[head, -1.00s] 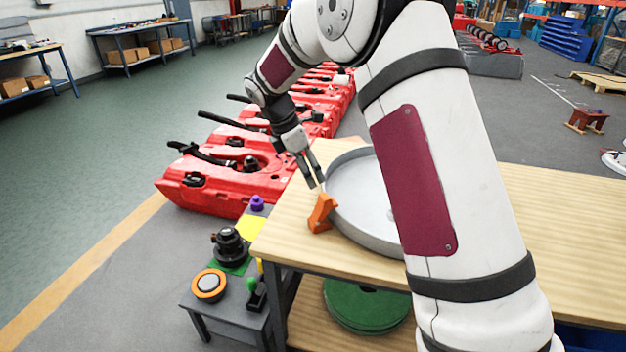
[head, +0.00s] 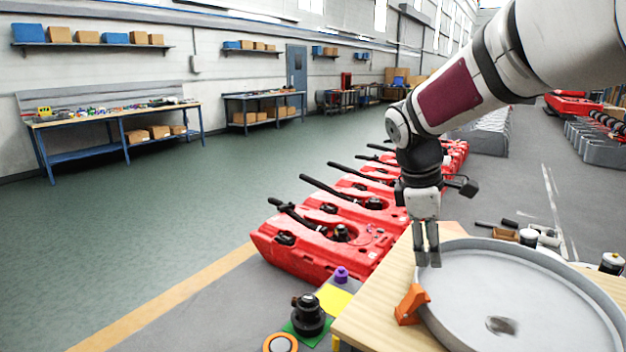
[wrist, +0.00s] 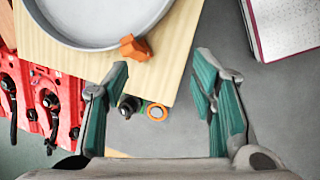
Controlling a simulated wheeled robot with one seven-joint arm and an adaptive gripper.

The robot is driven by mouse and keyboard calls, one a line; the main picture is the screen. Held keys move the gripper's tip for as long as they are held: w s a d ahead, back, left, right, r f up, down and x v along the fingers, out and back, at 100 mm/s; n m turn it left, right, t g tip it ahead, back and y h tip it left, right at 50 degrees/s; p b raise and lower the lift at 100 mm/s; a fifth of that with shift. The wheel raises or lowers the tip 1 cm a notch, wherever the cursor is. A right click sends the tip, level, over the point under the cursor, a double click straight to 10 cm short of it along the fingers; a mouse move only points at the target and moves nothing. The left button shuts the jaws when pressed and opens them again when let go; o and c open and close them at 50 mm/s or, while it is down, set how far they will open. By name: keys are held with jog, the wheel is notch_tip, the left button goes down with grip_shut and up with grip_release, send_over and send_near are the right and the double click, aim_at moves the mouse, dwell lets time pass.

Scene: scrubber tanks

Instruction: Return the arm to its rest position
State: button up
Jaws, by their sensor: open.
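The wooden table (head: 375,318) bears the large grey pan (head: 490,290). A row of red tanks (head: 320,240) lies behind it on the left. A black knob (head: 308,314) and a purple knob (head: 341,274) stand low beside the table. The green floor at left is clear.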

jog(key=s+a+r+m+t+y+p, duration=0.1)
jog(key=s+m, duration=0.3)
jog(key=s, duration=0.6)
jog(key=s+a+r+m+t+y+p, duration=0.1)
jog(key=s+r+m, duration=0.2)
jog(key=s, duration=0.7)
jog(key=s+a+r+m+t+y+p, duration=0.1)
jog(key=s+r+m+p, duration=0.1)
jog(key=s+m, duration=0.4)
jog(key=s, duration=0.4)
